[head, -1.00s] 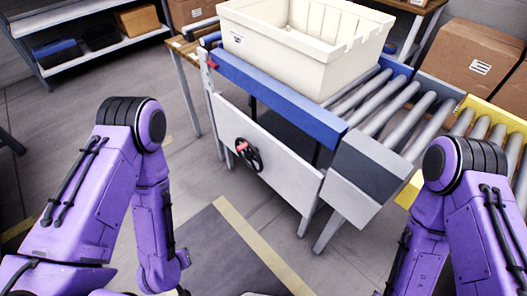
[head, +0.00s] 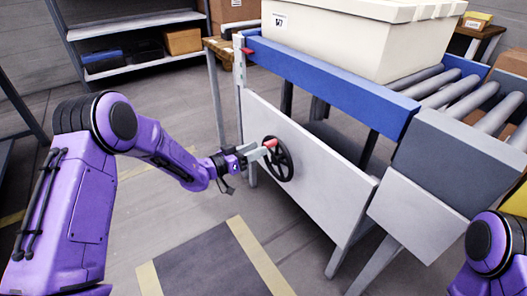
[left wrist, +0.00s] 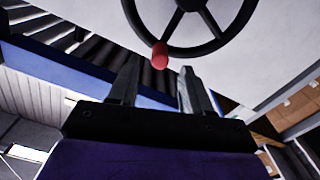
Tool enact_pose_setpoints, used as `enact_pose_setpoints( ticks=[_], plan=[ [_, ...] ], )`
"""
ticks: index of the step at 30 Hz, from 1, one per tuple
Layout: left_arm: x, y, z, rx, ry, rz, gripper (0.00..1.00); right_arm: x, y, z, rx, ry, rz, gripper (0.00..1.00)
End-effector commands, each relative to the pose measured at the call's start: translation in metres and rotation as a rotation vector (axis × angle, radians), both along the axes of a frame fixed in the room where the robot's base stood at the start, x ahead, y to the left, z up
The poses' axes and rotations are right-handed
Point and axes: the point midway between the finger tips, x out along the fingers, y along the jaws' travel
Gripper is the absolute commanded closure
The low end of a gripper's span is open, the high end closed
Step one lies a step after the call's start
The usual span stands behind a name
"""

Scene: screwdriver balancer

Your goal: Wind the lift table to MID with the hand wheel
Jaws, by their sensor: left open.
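The lift table has a blue side rail (head: 330,82) and a white side panel (head: 318,178). A black spoked hand wheel (head: 290,163) is on the panel, with a red crank knob (head: 270,143) at its upper left. My left gripper (head: 262,152) is open beside the knob. In the left wrist view the two fingers (left wrist: 157,80) point toward the red knob (left wrist: 160,56), which shows just past their tips on the wheel's rim (left wrist: 205,49). I cannot tell whether they touch it. A small red marker (head: 247,51) is at the rail's left end. My right gripper is out of view.
A cream tote (head: 350,38) sits on the table's rollers (head: 450,92). A dark floor mat (head: 215,262) with yellow edging lies in front. Shelves (head: 130,35) stand at the back left. The floor between my left arm and the panel is clear.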

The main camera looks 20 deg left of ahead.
Motion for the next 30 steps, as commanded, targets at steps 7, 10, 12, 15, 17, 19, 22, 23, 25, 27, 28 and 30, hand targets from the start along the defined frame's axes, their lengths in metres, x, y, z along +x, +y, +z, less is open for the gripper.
enact_pose_setpoints(
  ticks=[7, 10, 12, 15, 17, 19, 22, 23, 25, 27, 28, 30],
  plan=[
    [0.025, -0.02, -0.001, -0.002, 0.001, 0.0, 0.51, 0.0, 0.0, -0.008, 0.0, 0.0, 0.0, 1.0],
    [0.027, -0.022, -0.001, -0.001, 0.002, 0.001, 0.51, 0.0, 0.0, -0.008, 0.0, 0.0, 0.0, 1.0],
    [0.027, -0.022, -0.001, -0.001, 0.002, 0.001, 0.51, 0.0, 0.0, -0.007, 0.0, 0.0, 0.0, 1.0],
    [0.027, -0.022, -0.001, -0.001, 0.002, 0.001, 0.51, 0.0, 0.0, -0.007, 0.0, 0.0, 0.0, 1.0],
    [0.027, -0.022, -0.001, -0.001, 0.002, 0.001, 0.71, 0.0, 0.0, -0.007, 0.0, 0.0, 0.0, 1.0],
    [0.027, -0.022, -0.001, -0.001, 0.002, 0.001, 0.94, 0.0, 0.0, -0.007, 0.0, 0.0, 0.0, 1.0],
    [0.027, -0.022, -0.001, -0.001, 0.002, 0.001, 1.0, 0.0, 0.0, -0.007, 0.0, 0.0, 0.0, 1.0],
    [0.027, -0.022, -0.001, -0.001, 0.002, 0.001, 1.0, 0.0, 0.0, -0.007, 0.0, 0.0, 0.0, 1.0],
    [0.027, -0.022, -0.001, 0.0, 0.002, 0.001, 1.0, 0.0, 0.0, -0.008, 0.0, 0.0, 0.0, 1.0],
    [0.027, -0.022, -0.001, 0.004, -0.001, 0.001, 1.0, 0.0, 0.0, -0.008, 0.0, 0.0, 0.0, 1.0],
    [0.027, -0.022, -0.001, 0.007, -0.004, 0.001, 1.0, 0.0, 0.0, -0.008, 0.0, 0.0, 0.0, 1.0],
    [0.027, -0.023, -0.001, 0.02, -0.014, 0.001, 1.0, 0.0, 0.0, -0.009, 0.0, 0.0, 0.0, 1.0]
  ],
)
